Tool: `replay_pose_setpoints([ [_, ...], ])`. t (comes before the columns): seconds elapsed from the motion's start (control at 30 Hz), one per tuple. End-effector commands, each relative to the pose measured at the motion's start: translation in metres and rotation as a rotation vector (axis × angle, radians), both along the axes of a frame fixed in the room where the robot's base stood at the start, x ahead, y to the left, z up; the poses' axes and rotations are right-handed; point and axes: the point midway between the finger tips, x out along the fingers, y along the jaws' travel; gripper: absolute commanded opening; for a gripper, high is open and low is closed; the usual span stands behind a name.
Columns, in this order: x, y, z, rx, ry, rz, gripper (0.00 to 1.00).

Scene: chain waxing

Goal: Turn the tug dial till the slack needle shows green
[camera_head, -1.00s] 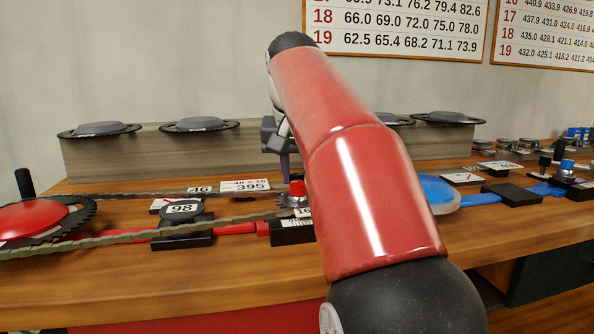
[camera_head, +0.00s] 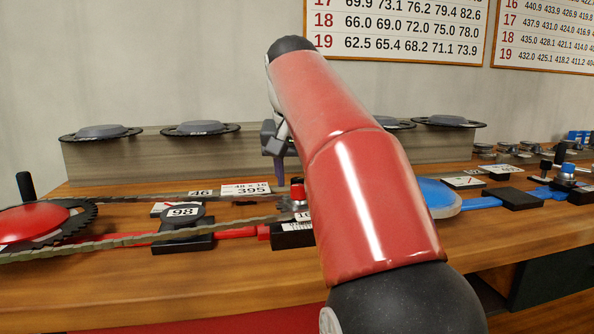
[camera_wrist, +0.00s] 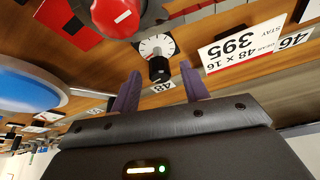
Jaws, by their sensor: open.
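My gripper (camera_wrist: 158,92) has two purple fingers, apart and empty. In the wrist view a small black knob (camera_wrist: 159,70), perhaps the tug dial, lies in line with the gap between them. I cannot tell whether they touch it. A round white gauge (camera_wrist: 155,46) adjoins the knob; its needle is too small to read against any green. In the head view my gripper (camera_head: 279,170) hangs behind the red-capped small sprocket (camera_head: 297,190); my red arm hides much of that area. The sprocket's red cap (camera_wrist: 116,14) shows at the top of the wrist view.
The chain (camera_head: 120,239) runs from the large red chainring (camera_head: 35,222) to the small sprocket. A "98" block (camera_head: 183,213) stands between its runs. A "395" card (camera_head: 246,189) lies behind. A long grey box (camera_head: 110,158) stands at the back. Blue parts (camera_head: 438,196) lie right of my arm.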

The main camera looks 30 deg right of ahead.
Motion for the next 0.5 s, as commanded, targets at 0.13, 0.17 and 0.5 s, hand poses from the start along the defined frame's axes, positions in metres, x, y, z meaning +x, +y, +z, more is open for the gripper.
replay_pose_setpoints([
  [0.13,-0.003,0.003,0.012,-0.001,-0.003,0.001,0.45],
  [0.17,-0.004,0.004,0.016,0.0,-0.003,0.002,0.45],
  [0.5,-0.02,0.014,0.061,-0.001,-0.002,0.001,0.45],
])
